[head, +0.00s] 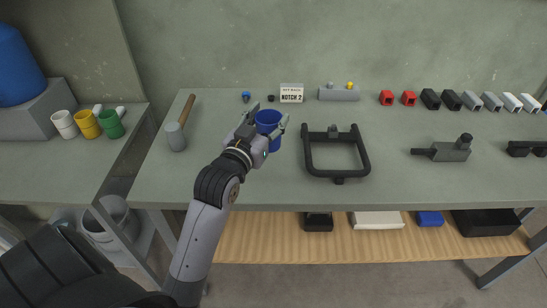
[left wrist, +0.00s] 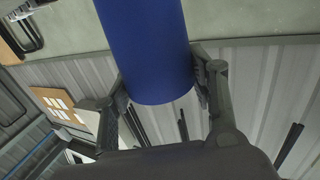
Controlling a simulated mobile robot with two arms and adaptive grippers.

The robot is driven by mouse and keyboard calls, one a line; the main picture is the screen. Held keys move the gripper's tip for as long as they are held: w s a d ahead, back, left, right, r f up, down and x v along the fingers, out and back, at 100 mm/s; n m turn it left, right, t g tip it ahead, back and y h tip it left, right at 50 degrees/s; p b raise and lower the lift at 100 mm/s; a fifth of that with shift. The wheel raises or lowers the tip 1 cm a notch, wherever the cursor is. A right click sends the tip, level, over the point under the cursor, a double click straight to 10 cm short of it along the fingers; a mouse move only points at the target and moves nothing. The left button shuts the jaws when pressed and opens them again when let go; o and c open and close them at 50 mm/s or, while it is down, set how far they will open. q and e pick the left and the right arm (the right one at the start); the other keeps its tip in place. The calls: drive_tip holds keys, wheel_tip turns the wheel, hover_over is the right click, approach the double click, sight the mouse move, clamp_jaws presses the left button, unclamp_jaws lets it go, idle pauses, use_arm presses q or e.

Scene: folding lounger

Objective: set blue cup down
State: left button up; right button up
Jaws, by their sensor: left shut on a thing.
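The blue cup (head: 269,119) is in the head view above the workbench, left of the black frame. My left gripper (head: 264,131) reaches in from the left and is shut on the blue cup, with a finger on each side of it. In the left wrist view the blue cup (left wrist: 150,50) fills the top middle between the two fingers of my left gripper (left wrist: 160,92). I cannot tell whether the cup's base touches the bench top (head: 225,180). My right gripper is in neither view.
A hammer (head: 176,135) lies left of the cup. The black frame (head: 338,172) is close on the right. A sign (head: 291,93) and a grey block (head: 339,94) stand behind. White, yellow and green cups (head: 111,125) stand on the side table. The front left bench top is clear.

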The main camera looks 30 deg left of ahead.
use_arm(q)
wheel_tip(320, 180, down, 13)
drive_tip(key=shift+r+b, duration=0.2)
drive_tip(key=shift+b, duration=0.15)
drive_tip(key=shift+f, duration=0.15)
drive_tip(key=shift+f, duration=0.15)
drive_tip(key=o, duration=1.1)
drive_tip(key=shift+o, duration=0.2)
drive_tip(key=shift+r, duration=0.25)
drive_tip(key=s+d+b, duration=0.1)
drive_tip(key=s+d, duration=0.1)
drive_tip(key=s, duration=1)
drive_tip(key=shift+b, duration=0.3)
